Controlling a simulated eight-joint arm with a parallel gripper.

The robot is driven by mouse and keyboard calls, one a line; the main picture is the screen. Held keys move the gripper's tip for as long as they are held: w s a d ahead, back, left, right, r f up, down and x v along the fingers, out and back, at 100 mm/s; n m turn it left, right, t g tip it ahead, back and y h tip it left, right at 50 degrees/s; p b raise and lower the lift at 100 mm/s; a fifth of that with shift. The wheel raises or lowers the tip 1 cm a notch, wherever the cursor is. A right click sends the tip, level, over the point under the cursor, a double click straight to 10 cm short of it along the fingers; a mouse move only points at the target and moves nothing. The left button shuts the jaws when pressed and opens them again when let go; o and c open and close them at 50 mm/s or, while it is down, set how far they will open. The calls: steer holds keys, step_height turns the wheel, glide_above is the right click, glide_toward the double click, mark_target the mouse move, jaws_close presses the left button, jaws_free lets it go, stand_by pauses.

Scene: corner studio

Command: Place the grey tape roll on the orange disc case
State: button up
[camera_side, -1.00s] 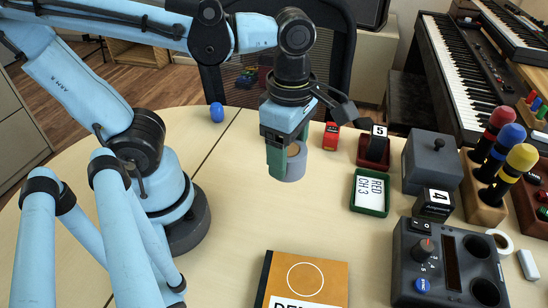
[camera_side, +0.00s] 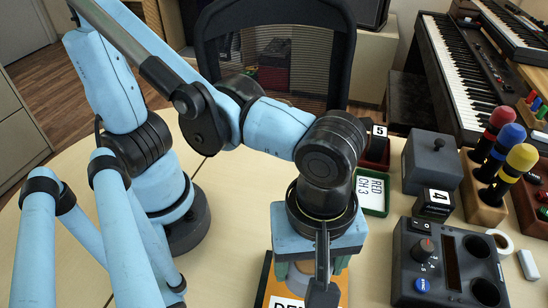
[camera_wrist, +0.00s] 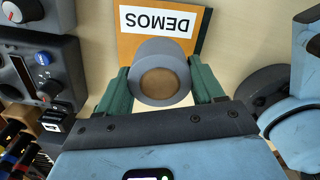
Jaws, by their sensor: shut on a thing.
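The grey tape roll (camera_wrist: 162,54), with a brown core, is held between the two green fingers of my gripper (camera_wrist: 162,88) in the wrist view. The orange disc case (camera_wrist: 130,46) has a white DEMOS label and lies flat on the table behind the roll there. In the side view my gripper (camera_side: 311,268) is over the orange case (camera_side: 341,287), whose front part shows below it. My wrist hides most of the roll and much of the case there. I cannot tell whether the roll touches the case.
A dark control box (camera_side: 447,262) with a knob stands right of the case. Behind it are a green tray with a card (camera_side: 368,190), a grey lidded box (camera_side: 432,160) and a wooden marker holder (camera_side: 480,200). The table left of the case is mostly clear.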

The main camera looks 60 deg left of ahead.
mark_target(306, 279)
steer(key=shift+f, duration=2.9)
steer(key=shift+f, duration=0.1)
steer(key=o, duration=1.1)
step_height(306, 279, up, 12)
steer(key=w+a+m+t, duration=0.2)
steer(key=w+a+m, duration=0.2)
steer(key=a, duration=0.4)
steer(key=w+a+f+m+t, duration=0.1)
steer(key=w+a+m+t, duration=0.1)
steer(key=w+a+m, duration=0.3)
steer(key=w+a+m+t, duration=0.3)
steer(key=w+a+m, duration=0.1)
steer(key=a, duration=0.7)
steer(key=shift+w+f+m, duration=0.25)
steer(key=shift+f+m, duration=0.05)
steer(key=shift+f, duration=0.1)
